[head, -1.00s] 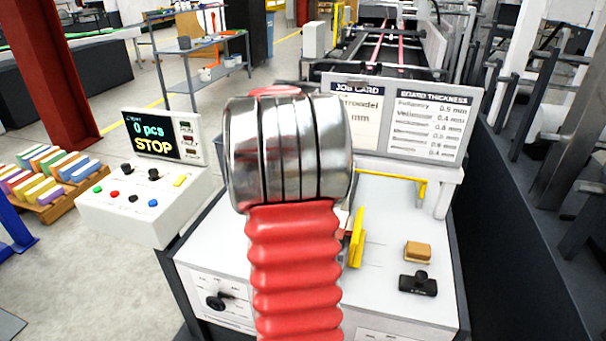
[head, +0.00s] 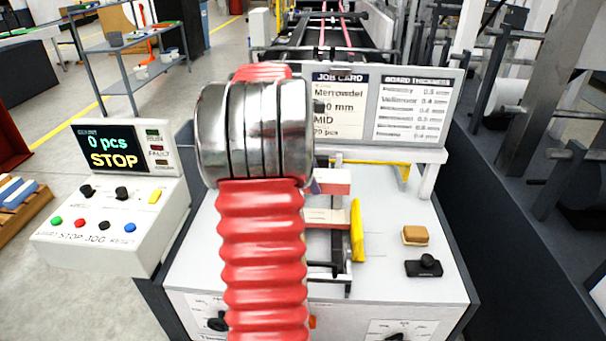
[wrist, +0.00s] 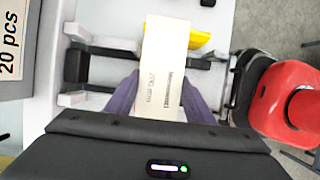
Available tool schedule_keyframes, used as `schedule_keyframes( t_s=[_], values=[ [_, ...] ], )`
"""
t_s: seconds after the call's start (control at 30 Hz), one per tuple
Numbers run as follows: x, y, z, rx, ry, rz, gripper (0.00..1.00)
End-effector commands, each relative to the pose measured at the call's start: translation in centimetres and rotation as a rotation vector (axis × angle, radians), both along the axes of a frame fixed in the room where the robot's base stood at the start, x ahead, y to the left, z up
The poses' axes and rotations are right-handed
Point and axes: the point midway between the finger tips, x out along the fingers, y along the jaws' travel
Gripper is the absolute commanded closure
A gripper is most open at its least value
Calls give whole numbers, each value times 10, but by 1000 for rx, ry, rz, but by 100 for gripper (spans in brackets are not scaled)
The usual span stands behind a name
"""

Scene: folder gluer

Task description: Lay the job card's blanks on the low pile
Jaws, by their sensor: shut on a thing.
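My gripper (wrist: 160,98) has purple fingers on both sides of a pale carton blank bundle (wrist: 166,60) printed "Merrowdel" and a mm size. In the head view my arm hides most of the gripper; a pale block (head: 333,176) shows just right of it. Below it, a pale piece with reddish edges (head: 327,216) sits among the dark feeder bars, beside the yellow guide (head: 357,230). I cannot tell whether the held bundle touches anything under it. The low pile is not clearly seen. The job card (head: 338,105) reads Merrowdel, MID and a partly hidden size; "20 pcs" shows in the wrist view.
A board thickness chart (head: 412,108) stands beside the card. A tan block (head: 415,235) and a black stamp-like object (head: 424,266) lie on the white table (head: 400,290), right of the guide. The control box (head: 115,210) at left shows "0 pcs STOP".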

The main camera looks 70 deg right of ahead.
Motion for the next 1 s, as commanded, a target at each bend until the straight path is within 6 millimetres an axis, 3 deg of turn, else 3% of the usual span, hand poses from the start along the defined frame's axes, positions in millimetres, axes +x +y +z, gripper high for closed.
schedule_keyframes(
  t_s=[0.47, 1.0],
  values=[
    [0, 0, -3, 0, 0, 0, 87],
    [0, 0, -42, 0, 0, 1, 87]
  ],
)
